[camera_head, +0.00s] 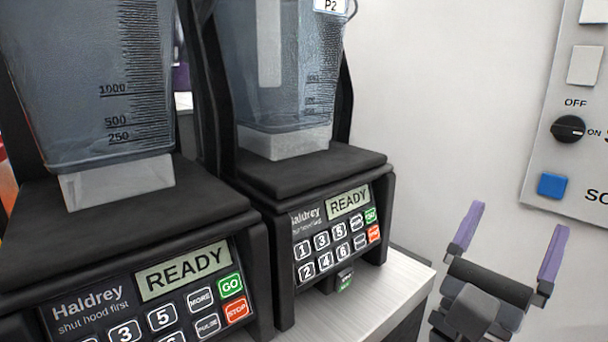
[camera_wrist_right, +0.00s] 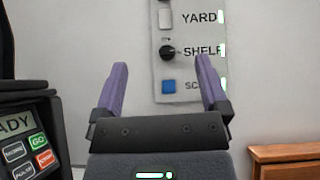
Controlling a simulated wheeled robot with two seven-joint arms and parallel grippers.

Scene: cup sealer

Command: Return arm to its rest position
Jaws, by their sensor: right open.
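My right gripper (camera_head: 509,243) is at the lower right of the head view, with its two purple fingers spread apart and nothing between them. It also shows in the right wrist view (camera_wrist_right: 160,92), open and empty, pointing toward the wall panel. It is in the air to the right of the blenders and apart from them. My left gripper is not in either view.
Two Haldrey blenders, a near one (camera_head: 150,215) and a far one (camera_head: 315,175), show READY on a white counter (camera_head: 400,290). A wall panel (camera_head: 545,150) has a black knob (camera_head: 568,129) and a blue button (camera_head: 552,186). A wooden cabinet (camera_wrist_right: 285,152) stands lower right in the wrist view.

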